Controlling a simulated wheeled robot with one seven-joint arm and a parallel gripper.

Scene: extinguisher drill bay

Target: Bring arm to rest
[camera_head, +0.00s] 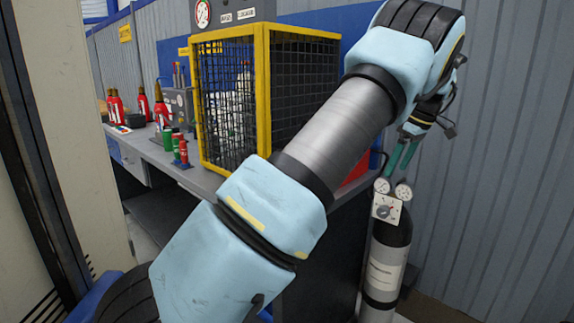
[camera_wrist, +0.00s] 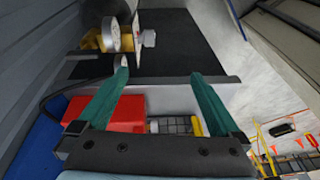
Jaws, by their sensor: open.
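My arm crosses the head view from lower left to upper right, raised and bent at its top. My gripper (camera_head: 400,160) hangs down at the right in the head view, partly hidden behind my arm. Its two teal fingers are apart and show nothing between them in the wrist view (camera_wrist: 159,75).
A yellow-framed mesh cage (camera_head: 230,100) stands on a grey bench (camera_head: 150,155), close behind my arm. Several red extinguishers (camera_head: 161,107) and green and red small cylinders (camera_head: 180,148) stand left of it. A ribbed grey wall (camera_head: 500,170) closes the right side. A red box (camera_wrist: 110,113) shows behind the fingers.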

